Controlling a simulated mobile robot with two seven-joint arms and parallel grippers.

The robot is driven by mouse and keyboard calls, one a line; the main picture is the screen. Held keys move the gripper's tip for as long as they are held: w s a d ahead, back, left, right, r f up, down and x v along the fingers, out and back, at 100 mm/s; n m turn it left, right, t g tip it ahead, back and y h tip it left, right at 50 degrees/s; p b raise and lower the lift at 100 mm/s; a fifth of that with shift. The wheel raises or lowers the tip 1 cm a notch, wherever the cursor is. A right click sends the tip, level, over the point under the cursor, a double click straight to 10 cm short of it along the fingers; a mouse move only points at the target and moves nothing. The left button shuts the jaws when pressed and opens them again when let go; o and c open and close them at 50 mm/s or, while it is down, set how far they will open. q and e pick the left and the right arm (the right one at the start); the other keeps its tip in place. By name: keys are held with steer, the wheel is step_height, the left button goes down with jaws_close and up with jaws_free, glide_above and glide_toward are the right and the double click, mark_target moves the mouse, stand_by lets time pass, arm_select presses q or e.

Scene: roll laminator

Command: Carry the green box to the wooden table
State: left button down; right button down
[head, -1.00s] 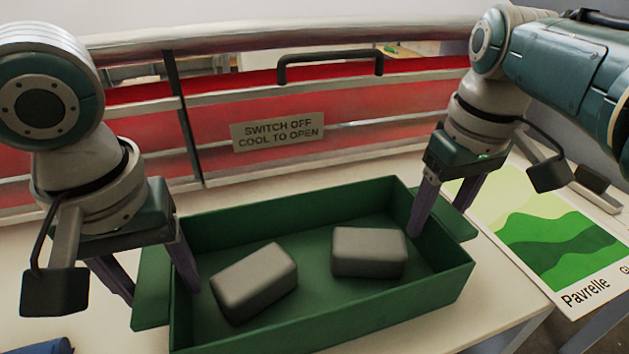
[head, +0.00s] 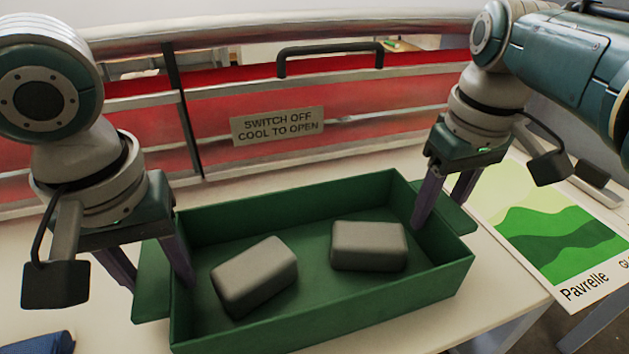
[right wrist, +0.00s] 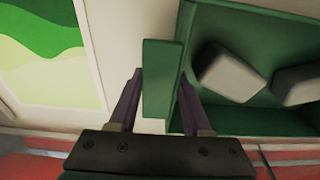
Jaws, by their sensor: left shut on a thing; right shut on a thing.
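The green box (head: 330,314) is an open tray with a flat lug at each end, holding two grey blocks (head: 255,277) (head: 369,247). My left gripper (head: 158,278) is shut on its left lug, one finger inside the wall. My right gripper (head: 441,208) is shut on the right lug; the right wrist view shows this lug (right wrist: 160,75) between the fingers. The box looks about level over the pale table (head: 500,293); whether its bottom touches the top is hidden. I cannot identify a wooden table in these views.
A red laminator (head: 350,145) with a metal frame, black handle (head: 330,50) and sign (head: 277,126) stands behind the box. A green poster (head: 560,240) lies at the right. A dark blue object (head: 42,343) is at the lower left. Floor shows beyond the table's right edge.

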arm_select(q)
steer(key=shift+r, duration=0.25)
arm_select(e)
steer(key=shift+r, duration=0.25)
